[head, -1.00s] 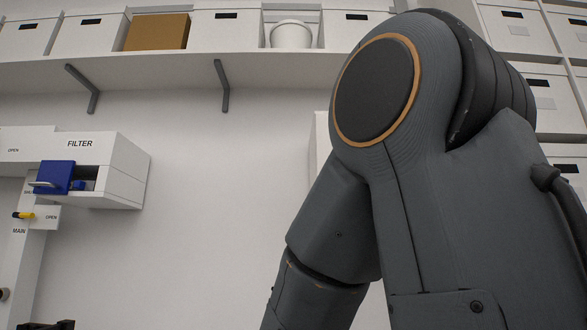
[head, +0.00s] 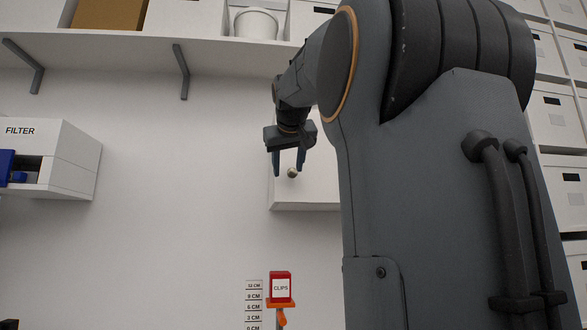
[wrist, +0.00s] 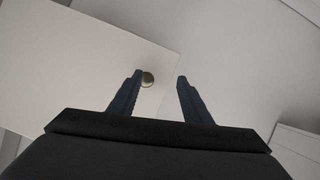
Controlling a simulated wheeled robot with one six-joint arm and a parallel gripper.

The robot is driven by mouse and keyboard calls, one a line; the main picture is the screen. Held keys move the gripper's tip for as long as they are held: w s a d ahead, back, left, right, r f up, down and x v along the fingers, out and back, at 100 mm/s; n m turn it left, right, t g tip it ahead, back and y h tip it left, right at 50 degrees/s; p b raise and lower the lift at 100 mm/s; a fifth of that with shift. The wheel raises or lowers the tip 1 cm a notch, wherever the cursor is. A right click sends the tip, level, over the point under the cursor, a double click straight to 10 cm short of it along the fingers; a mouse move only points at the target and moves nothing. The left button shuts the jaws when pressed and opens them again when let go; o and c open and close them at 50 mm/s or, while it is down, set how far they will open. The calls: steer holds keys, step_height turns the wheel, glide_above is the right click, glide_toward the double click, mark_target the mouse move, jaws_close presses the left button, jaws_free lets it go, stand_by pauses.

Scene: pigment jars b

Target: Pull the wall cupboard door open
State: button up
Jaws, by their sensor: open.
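The white wall cupboard (head: 310,197) hangs on the wall, partly hidden behind my arm in the head view. Its door (wrist: 80,60) looks closed. A small round brass-coloured knob (head: 292,173) sits on the door near its left edge. My gripper (head: 288,172) is open and points down in front of the cupboard, its fingertips about level with the knob in the head view. In the wrist view the knob (wrist: 148,78) shows beside the left fingertip, toward the inside of the open jaws (wrist: 159,76). I cannot tell whether it touches a finger.
A wall shelf (head: 130,50) with white boxes and a white bucket (head: 256,24) runs above. The FILTER unit (head: 70,155) is at left. A red CLIPS box (head: 280,287) stands below the cupboard beside a centimetre scale (head: 254,305). The wall between is bare.

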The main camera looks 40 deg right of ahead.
mark_target(292, 171)
steer(key=shift+h, duration=0.3)
steer(key=w+d+p, duration=0.1)
steer(key=w+d, duration=0.1)
steer(key=w+d+p, duration=0.1)
steer(key=w+d, duration=0.1)
steer(key=d, duration=0.1)
steer(key=shift+w+d+r, duration=0.1)
steer(key=shift+w+r, duration=0.05)
steer(key=shift+r, duration=0.05)
jaws_close()
